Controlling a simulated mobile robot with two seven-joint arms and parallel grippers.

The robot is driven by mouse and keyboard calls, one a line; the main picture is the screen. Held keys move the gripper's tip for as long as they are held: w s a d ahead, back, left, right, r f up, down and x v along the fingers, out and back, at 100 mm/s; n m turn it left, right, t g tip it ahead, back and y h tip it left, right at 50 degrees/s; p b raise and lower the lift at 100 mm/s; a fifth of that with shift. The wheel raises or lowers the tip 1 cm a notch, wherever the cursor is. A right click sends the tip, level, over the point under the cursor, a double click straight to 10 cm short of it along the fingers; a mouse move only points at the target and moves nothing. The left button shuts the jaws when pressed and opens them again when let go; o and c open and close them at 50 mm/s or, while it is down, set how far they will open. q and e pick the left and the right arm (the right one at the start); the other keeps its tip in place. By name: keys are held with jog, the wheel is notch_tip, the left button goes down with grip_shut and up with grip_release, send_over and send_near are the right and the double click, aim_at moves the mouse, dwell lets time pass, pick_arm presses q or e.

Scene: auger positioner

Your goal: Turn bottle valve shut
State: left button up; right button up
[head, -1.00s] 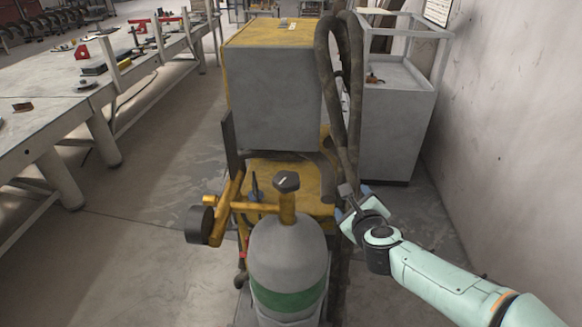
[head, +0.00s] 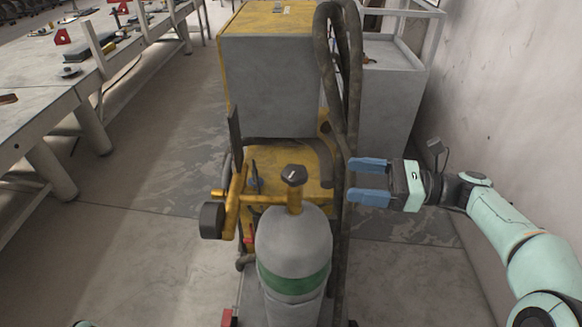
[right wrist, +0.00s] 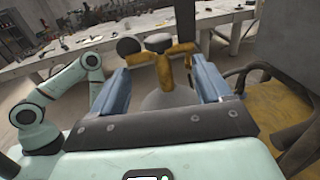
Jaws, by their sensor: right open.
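The gas bottle (head: 293,240) is grey with a green band and stands upright on the cart. Its dark valve knob (head: 294,175) tops a brass neck and also shows in the right wrist view (right wrist: 158,42). My right gripper (head: 352,181) is open and empty, to the right of the knob and apart from it, its blue fingers pointing left. In the right wrist view, the knob and brass fittings appear between and beyond the fingers (right wrist: 160,70). My left gripper is not seen; part of my left arm shows in the right wrist view.
A brass regulator with a round dark gauge (head: 213,220) sticks out left of the bottle. Dark hoses (head: 340,100) hang behind the right fingertips. A yellow and grey machine (head: 270,90) stands behind the bottle. A workbench (head: 40,110) is at left, a wall (head: 490,110) at right.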

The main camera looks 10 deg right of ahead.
aim_at(295, 170)
jog(key=x, duration=1.3)
jog(key=shift+s+a, duration=0.1)
jog(key=shift+a, duration=0.1)
jog(key=c, duration=0.9)
